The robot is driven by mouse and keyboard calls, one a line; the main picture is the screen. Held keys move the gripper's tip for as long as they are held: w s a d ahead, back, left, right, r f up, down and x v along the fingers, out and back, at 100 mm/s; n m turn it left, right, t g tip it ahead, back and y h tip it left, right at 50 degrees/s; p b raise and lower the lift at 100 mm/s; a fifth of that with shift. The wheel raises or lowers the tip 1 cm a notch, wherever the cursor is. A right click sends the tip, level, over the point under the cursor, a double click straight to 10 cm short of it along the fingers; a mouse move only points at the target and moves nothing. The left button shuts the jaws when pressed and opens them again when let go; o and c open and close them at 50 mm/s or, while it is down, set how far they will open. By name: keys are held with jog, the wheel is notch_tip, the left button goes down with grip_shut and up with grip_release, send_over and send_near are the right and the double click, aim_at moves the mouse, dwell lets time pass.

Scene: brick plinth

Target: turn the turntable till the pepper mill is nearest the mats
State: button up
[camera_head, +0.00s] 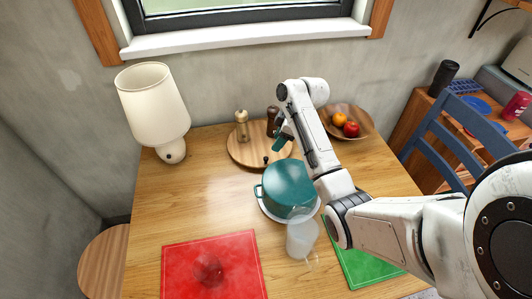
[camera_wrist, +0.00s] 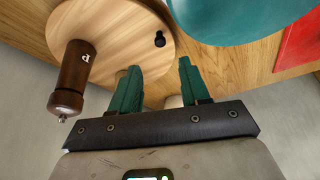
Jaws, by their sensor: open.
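The turntable (camera_head: 240,154) is a round wooden board at the back of the table. The dark brown pepper mill (camera_head: 272,120) stands at its back right, on the side away from the red mat (camera_head: 180,262) and green mat (camera_head: 352,262). In the wrist view the mill (camera_wrist: 75,80), marked P, is left of my fingers, apart from them. A pale wooden mill (camera_head: 242,126) stands at the back left. A small black knob (camera_head: 266,160) rises near the turntable's front edge; it also shows in the wrist view (camera_wrist: 159,39). My gripper (camera_wrist: 158,66) is open and empty beside the turntable's right edge.
A teal pot (camera_head: 287,190) stands close in front of the turntable. A fruit bowl (camera_head: 361,123) is right; a lamp (camera_head: 155,105) is left. The table's left middle is clear.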

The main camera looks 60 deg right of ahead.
aim_at(267, 158)
jog(key=x, duration=0.9)
grip_shut()
dwell(0.5)
